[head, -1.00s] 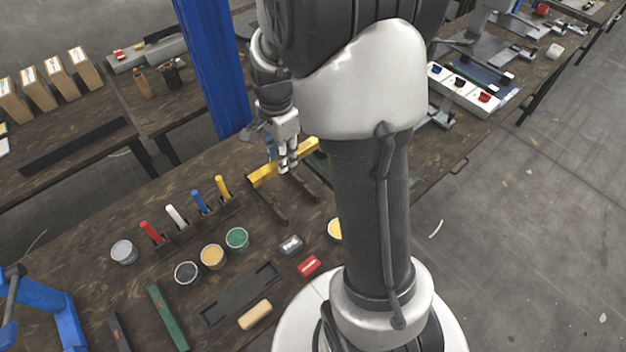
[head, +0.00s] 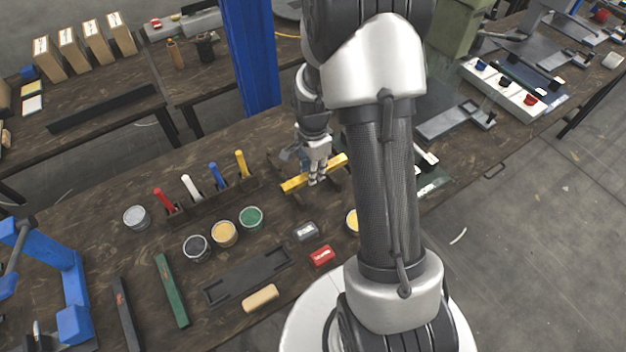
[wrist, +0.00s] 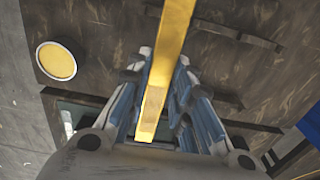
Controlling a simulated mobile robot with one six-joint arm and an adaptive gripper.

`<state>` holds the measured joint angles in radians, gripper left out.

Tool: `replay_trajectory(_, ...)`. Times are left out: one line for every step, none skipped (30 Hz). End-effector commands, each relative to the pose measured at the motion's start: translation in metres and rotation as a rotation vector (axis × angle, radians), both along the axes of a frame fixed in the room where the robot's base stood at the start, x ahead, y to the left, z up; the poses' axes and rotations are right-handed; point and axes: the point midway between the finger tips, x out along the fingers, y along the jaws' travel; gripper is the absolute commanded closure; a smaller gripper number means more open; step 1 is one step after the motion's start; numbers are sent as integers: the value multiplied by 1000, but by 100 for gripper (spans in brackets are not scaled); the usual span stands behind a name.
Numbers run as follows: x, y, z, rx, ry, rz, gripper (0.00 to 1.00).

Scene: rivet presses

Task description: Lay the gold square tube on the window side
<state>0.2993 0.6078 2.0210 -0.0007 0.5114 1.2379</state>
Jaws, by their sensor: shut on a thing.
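The gold square tube (head: 294,185) is a long yellow bar over the dark bench, at the middle of the head view. My gripper (head: 316,179) is shut on it near its middle. The tube lies across a pair of dark rests (head: 300,198); I cannot tell whether it touches them. In the wrist view the tube (wrist: 176,25) runs up the picture from between my gripper's blue-sided fingers (wrist: 165,100). My arm hides part of the bench to the right. No window shows.
A rack holds red, white, blue and yellow handles (head: 190,188) left of the tube. Open paint tins (head: 225,233), a red block (head: 322,256) and an empty dark tray (head: 248,276) lie nearer. A blue post (head: 247,60) stands behind. A white switch box (head: 505,90) sits right.

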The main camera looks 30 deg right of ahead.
Motion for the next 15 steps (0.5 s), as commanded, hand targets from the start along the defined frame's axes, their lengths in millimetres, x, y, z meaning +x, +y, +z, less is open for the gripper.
replay_trajectory(0,0,-4,0,0,0,100)
replay_trajectory(0,0,-8,0,1,0,100)
replay_trajectory(0,0,-13,0,1,0,100)
replay_trajectory(-1,0,-18,1,2,0,100)
replay_trajectory(-1,0,-24,1,3,0,100)
replay_trajectory(-1,0,-30,1,2,0,100)
replay_trajectory(0,0,-35,1,2,0,100)
replay_trajectory(0,0,-39,1,2,0,100)
replay_trajectory(0,0,-42,0,1,0,100)
replay_trajectory(0,0,-43,0,0,0,100)
replay_trajectory(0,0,-43,0,0,0,100)
replay_trajectory(0,0,-42,0,-1,0,100)
replay_trajectory(0,0,-41,0,-1,0,100)
replay_trajectory(0,0,-41,0,-1,0,100)
replay_trajectory(0,0,-41,0,-1,0,100)
